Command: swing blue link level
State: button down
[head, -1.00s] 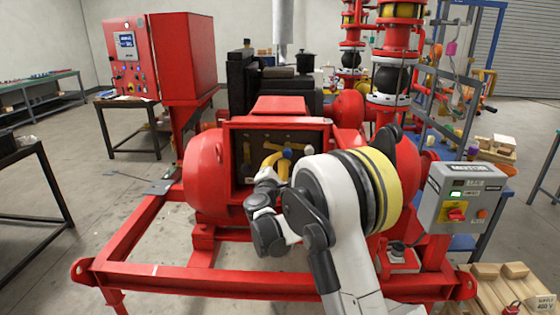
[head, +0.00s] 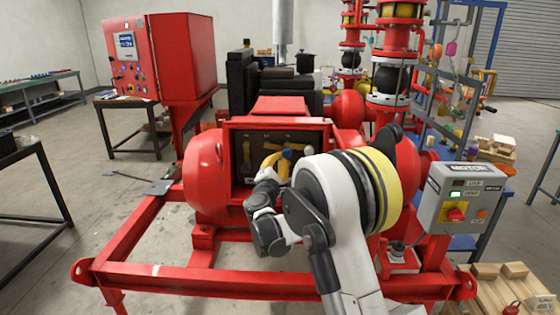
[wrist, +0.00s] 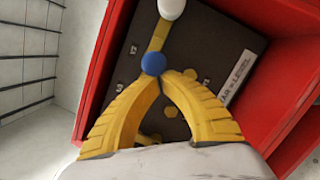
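The blue link's round blue knob (wrist: 153,63) sits at my fingertips in the wrist view. It also shows as a small blue ball in the head view (head: 287,154). A yellow bar (wrist: 160,36) runs from near it to a white knob (wrist: 171,9), on the right of the blue one in the head view (head: 308,150). My gripper (wrist: 161,76) has yellow fingers drawn close together at the blue knob, and looks shut on it. The exact contact and the rest of the blue link are hidden by the fingers.
The links lie in a dark terminal panel (wrist: 205,60) inside a red open box (head: 276,122). The box's red walls (wrist: 285,80) stand close around my fingers. A red skid rail (head: 200,283) runs in front. A grey motor control box (head: 458,195) stands at right.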

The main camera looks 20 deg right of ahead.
dwell(0.8)
notch_tip(320, 180, down, 4)
jog(key=a+b, duration=0.2)
jog(key=b, duration=0.1)
jog(key=p+v, duration=0.3)
jog(key=v, duration=0.6)
jog(key=shift+s, duration=0.25)
jog(key=shift+a+r, duration=0.1)
